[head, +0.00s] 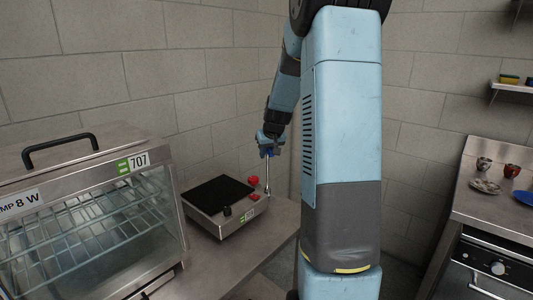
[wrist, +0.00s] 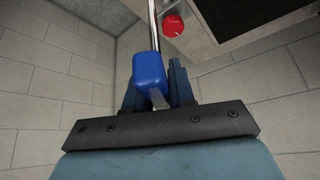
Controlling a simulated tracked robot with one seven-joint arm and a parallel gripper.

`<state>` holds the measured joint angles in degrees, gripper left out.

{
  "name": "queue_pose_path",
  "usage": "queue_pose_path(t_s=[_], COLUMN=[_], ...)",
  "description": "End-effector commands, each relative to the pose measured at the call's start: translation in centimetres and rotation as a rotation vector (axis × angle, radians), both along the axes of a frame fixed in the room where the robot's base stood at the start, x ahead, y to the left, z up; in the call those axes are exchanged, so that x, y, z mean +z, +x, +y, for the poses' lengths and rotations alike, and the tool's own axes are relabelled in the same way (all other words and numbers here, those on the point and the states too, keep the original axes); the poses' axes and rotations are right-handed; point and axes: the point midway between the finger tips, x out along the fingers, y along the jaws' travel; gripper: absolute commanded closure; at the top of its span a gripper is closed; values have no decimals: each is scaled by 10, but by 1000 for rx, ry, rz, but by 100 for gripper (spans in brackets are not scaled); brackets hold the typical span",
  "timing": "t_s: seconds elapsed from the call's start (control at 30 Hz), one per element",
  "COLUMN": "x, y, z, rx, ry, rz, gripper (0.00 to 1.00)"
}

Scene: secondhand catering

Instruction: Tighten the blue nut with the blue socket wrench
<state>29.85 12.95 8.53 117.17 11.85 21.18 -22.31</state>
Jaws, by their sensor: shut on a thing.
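My gripper (head: 270,143) is shut on the blue handle of the socket wrench (head: 267,172), and its fingers also show in the wrist view (wrist: 155,88). The blue handle (wrist: 149,70) sits between the fingers, and the metal shaft runs away from it. In the head view the wrench hangs close to upright, with its lower end at the right corner of the steel countertop unit (head: 208,224). I cannot tell whether the socket touches anything. I cannot make out the blue nut in either view.
A red knob (head: 253,181) stands just left of the shaft. The unit has a black top plate (head: 218,193) and a black knob (head: 227,211). A glass display cabinet (head: 118,185) fills the left. Bare steel counter (head: 270,238) lies in front. Another counter with crockery is right.

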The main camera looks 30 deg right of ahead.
Motion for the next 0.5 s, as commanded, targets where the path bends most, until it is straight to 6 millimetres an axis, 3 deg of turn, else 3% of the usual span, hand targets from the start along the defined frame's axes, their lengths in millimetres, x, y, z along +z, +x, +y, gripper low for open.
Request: queue_pose_path(t_s=[0.5], x=[-5], y=[0], z=[0], rx=[0], ry=[0], rz=[0], gripper=[100])
